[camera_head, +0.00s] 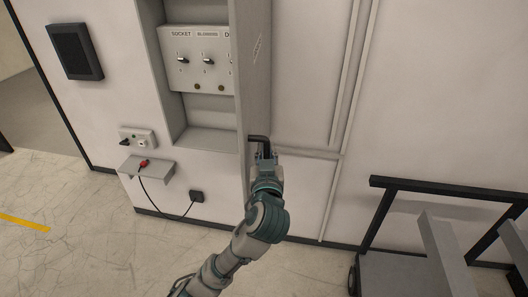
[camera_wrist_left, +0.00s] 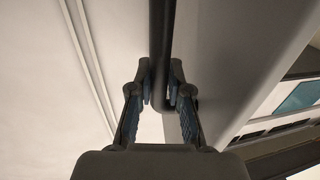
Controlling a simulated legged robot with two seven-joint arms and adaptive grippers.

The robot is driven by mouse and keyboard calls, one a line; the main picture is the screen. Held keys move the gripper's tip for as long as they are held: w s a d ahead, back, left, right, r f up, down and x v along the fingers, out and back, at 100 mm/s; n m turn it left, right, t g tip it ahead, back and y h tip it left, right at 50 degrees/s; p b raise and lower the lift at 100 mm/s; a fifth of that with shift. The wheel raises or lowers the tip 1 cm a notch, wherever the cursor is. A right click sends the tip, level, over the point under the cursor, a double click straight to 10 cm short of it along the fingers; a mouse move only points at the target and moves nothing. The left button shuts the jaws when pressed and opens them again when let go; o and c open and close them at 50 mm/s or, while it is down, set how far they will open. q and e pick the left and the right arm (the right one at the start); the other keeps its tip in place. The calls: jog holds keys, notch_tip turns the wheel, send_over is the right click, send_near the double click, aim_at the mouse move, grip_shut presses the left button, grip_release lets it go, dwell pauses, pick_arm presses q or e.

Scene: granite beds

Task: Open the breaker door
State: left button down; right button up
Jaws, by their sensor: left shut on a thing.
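The breaker door (camera_head: 254,70) is a grey panel standing swung out from the open wall cabinet (camera_head: 200,138). Inside the cabinet is a white panel (camera_head: 190,75) with labels and switches. A black bent handle (camera_head: 259,138) sits low on the door. My left gripper (camera_head: 262,155) is at the handle. In the left wrist view its two fingers (camera_wrist_left: 160,85) are shut around the dark handle bar (camera_wrist_left: 161,40), with the door's grey face (camera_wrist_left: 215,60) to the right. My right gripper is in neither view.
A black-framed cart (camera_head: 440,190) stands on the right by the wall. A dark wall box (camera_head: 75,52) is at upper left. The floor (camera_head: 80,240) at lower left is clear.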

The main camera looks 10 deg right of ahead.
pick_arm(q)
jog(key=shift+w+a+f, duration=0.15)
jog(key=shift+a, duration=0.25)
jog(key=c, duration=1.4)
grip_release()
jog(key=o, duration=0.3)
jog(key=shift+w+f, duration=0.1)
jog(key=shift+w, duration=0.1)
jog(key=shift+d, duration=0.35)
jog(key=shift+s+d, duration=0.1)
jog(key=shift+s, duration=0.1)
jog(key=s+a, duration=0.2)
jog(key=s, duration=0.9)
jog(key=shift+s, duration=0.15)
